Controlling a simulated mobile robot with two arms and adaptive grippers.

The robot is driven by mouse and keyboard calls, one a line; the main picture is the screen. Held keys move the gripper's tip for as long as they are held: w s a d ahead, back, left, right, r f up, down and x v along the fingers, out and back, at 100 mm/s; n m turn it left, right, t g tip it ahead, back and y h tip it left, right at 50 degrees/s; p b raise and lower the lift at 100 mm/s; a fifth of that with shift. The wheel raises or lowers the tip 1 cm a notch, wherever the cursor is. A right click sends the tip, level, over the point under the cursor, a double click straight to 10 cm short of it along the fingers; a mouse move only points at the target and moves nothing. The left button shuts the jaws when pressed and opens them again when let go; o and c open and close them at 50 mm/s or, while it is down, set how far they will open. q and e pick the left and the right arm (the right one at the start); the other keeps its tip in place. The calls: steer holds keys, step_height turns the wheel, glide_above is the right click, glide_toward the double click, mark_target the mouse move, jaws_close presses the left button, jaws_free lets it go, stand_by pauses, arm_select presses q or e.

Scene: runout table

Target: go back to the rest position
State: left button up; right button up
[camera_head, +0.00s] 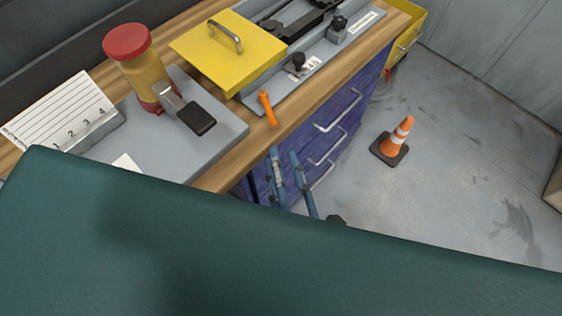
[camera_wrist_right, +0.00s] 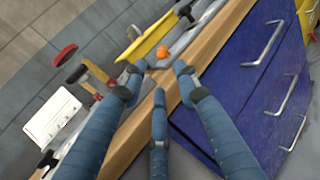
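My right gripper (camera_head: 286,158) shows in the head view just in front of the blue drawer cabinet, by the wooden bench edge. Its blue fingers are spread apart with nothing between them. The right wrist view shows the same open fingers (camera_wrist_right: 158,84), with the bench edge behind them. A dark green shape fills the lower part of the head view and hides the rest of the right arm. My left gripper is not in view.
On the wooden bench (camera_head: 222,178) are a red-lidded yellow container (camera_head: 143,72), a numbered white card (camera_head: 62,108), a yellow lid (camera_head: 225,55) and an orange handle (camera_head: 267,108). Drawer handles stick out from the blue cabinet (camera_head: 330,90). A traffic cone (camera_head: 397,137) stands on open floor.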

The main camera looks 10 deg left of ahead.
stand_by(0.3)
steer(key=w+d+f+m+g+h, duration=0.1)
steer(key=d+f+m+g, duration=0.2)
steer(key=f, duration=0.9)
steer(key=d+f+m+g+h, duration=0.15)
steer(key=f+m, duration=0.25)
steer(key=f, duration=0.8)
steer(key=s+d+f+m+g+h, duration=0.1)
steer(key=s+d+f+m+g, duration=0.1)
steer(key=d+f+m, duration=0.45)
steer(key=s+d+f+m+g+h, duration=0.1)
steer(key=d+f+m+g+h, duration=0.15)
steer(key=f, duration=0.75)
steer(key=s+d+f+m+g+h, duration=0.1)
steer(key=s+d+f+m+g, duration=0.2)
steer(key=s+d+f+m, duration=0.5)
steer(key=s+d+f+m+g, duration=0.3)
steer(key=s+d+f+m, duration=0.6)
steer(key=s+m, duration=0.3)
steer(key=shift+s+f+m+h, duration=0.3)
steer(key=shift+s+f+h, duration=0.1)
steer(key=shift+s+f, duration=0.45)
steer(key=shift+w, duration=0.1)
